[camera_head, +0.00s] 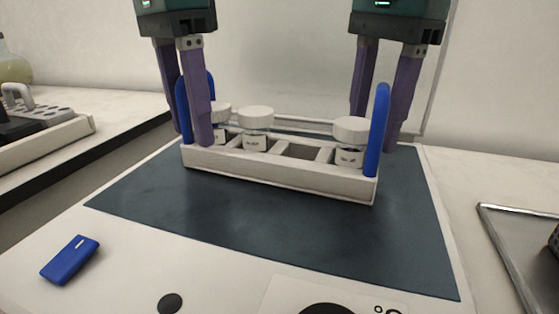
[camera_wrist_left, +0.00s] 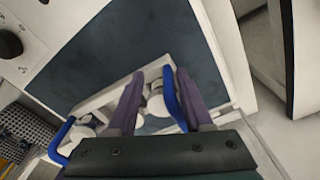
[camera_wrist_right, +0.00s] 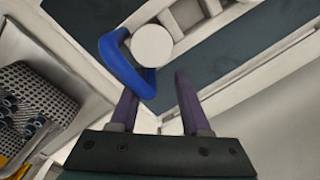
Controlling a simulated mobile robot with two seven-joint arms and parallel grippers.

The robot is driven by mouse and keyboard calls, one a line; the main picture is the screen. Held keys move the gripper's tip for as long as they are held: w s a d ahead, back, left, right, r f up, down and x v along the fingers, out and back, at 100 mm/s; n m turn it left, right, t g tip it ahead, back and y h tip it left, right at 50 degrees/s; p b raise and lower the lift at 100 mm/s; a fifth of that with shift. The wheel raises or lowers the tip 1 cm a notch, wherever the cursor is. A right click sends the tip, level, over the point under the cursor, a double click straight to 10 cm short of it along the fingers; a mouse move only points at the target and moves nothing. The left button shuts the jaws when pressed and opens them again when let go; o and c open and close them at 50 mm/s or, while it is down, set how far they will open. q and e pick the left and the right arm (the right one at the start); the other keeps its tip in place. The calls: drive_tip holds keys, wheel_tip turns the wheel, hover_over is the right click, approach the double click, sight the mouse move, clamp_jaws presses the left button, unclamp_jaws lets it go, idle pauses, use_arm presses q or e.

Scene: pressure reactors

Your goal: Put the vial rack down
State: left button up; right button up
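The white vial rack (camera_head: 275,173) rests on the dark mat (camera_head: 210,210), with blue loop handles at its left end (camera_head: 211,86) and right end (camera_head: 379,125). Three white-capped vials (camera_head: 256,118) stand in it, with an empty slot between two of them. My left gripper (camera_head: 190,138) is open at the left handle; in the left wrist view (camera_wrist_left: 160,73) that handle lies between the spread fingers, nearer the right one. My right gripper (camera_head: 377,135) is open by the right handle; in the right wrist view (camera_wrist_right: 155,82) the handle is close to the left finger.
A blue object (camera_head: 70,259) lies at the front left. A metal tray (camera_head: 512,250) is at the right. Another bench with a grey holder (camera_head: 45,115) stands at the left. A pale wall panel is close behind the rack. The mat's front is clear.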

use_arm(q)
wheel_tip(320, 180, up, 4)
drive_tip(key=shift+a+r, duration=0.1)
drive_tip(key=shift+a, duration=0.05)
use_arm(e)
drive_tip(key=shift+d+f, duration=0.1)
use_arm(q)
wheel_tip(320, 180, up, 3)
drive_tip(key=shift+s+r, duration=0.1)
drive_tip(key=shift+r, duration=0.05)
use_arm(e)
wheel_tip(320, 180, up, 8)
drive_tip(key=shift+s+d+f, duration=0.15)
drive_tip(key=shift+f, duration=0.1)
idle(0.3)
